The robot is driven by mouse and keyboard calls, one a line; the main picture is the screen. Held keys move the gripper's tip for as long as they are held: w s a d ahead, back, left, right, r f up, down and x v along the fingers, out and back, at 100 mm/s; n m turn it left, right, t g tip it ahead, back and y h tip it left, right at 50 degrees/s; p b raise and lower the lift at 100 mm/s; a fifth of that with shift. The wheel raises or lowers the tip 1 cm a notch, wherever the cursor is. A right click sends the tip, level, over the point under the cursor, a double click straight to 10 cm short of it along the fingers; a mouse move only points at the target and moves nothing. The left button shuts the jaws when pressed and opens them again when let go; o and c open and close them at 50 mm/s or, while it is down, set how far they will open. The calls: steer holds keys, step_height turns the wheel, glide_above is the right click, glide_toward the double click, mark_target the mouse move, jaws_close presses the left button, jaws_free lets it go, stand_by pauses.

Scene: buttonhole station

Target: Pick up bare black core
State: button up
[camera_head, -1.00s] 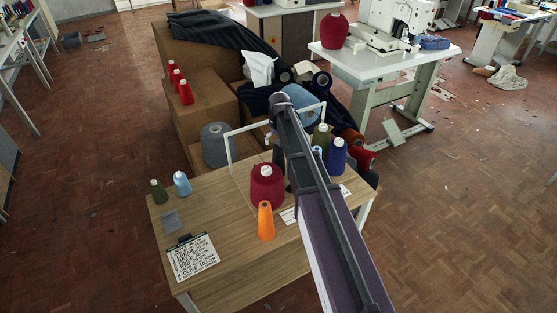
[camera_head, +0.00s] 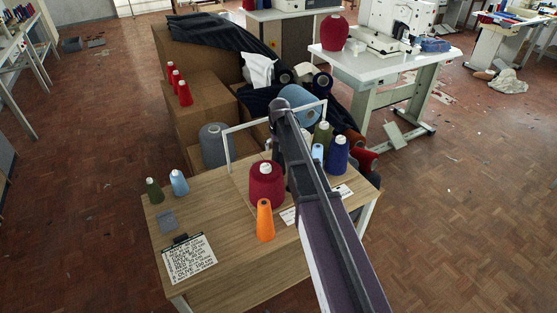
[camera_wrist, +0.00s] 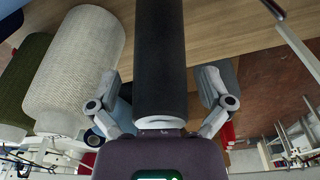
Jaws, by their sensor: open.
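In the wrist view a matte black cylinder, the bare black core (camera_wrist: 160,55), runs from the top edge down toward the palm, with a pale ring at its near end. My gripper (camera_wrist: 163,92) is open, one finger on each side of the core. In the head view my arm covers the gripper's work area over the wooden table (camera_head: 225,270), and I cannot make out the core there with certainty.
A cream cone (camera_wrist: 75,65) and an olive cone (camera_wrist: 25,85) stand close left of the gripper in the wrist view. A dark red cone (camera_head: 266,185), an orange cone (camera_head: 265,222) and a blue cone (camera_head: 337,155) stand near the arm.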

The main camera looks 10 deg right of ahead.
stand_by(0.4)
steer(key=c, duration=1)
steer(key=shift+r, duration=0.2)
step_height(320, 180, up, 10)
steer(key=p, duration=1)
steer(key=shift+f, duration=0.15)
steer(key=shift+r+p, duration=1.1)
steer(key=shift+r, duration=0.1)
